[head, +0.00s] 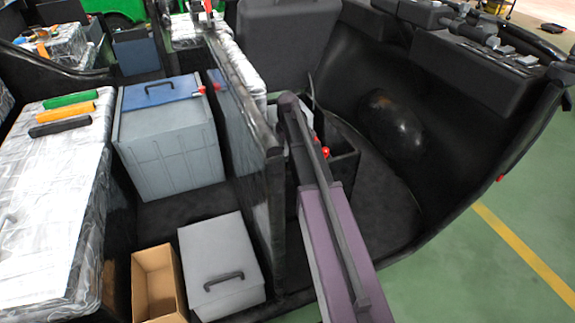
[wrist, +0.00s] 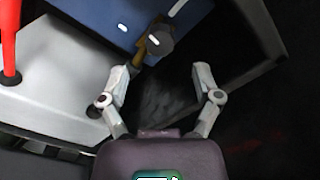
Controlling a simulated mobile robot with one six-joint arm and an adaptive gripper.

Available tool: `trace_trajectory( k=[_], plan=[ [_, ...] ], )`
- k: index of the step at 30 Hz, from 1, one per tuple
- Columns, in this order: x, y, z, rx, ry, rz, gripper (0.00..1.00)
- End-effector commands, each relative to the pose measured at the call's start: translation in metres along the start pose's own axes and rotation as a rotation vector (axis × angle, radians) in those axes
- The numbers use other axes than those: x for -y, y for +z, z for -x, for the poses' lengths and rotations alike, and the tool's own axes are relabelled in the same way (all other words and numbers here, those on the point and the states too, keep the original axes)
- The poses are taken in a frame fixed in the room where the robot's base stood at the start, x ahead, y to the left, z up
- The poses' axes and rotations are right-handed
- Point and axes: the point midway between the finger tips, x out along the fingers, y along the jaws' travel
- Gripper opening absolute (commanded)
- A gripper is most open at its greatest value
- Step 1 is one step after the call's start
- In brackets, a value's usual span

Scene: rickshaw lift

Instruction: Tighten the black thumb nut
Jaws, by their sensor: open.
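In the wrist view, a black round knob (wrist: 160,40), which looks like the thumb nut, sits at the end of a brass-coloured piece (wrist: 145,52) by the edge of a blue surface (wrist: 105,18). My gripper (wrist: 162,70) is open, with nothing held between its fingers. The knob is just beyond the fingertips, roughly between them and slightly left of centre. The left fingertip looks close to the brass piece; I cannot tell if they touch. In the head view I cannot make out the gripper or the knob.
A red upright piece (wrist: 9,40) stands left of the gripper on a pale grey surface (wrist: 55,85). In the head view, a grey bin with a blue lid (head: 168,140), a small grey box (head: 222,265) and an open cardboard box (head: 157,285) stand left of a dark partition (head: 262,150).

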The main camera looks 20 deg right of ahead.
Motion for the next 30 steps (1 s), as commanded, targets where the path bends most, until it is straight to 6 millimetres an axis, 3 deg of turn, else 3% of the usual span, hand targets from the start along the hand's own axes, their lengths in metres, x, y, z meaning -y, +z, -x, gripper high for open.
trace_trajectory(
  k=[18, 30],
  plan=[
    [0.001, -0.001, -0.05, 0.0, 0.0, 0.001, 0.82],
    [0.001, -0.001, -0.065, 0.0, 0.0, 0.001, 0.82]
  ],
)
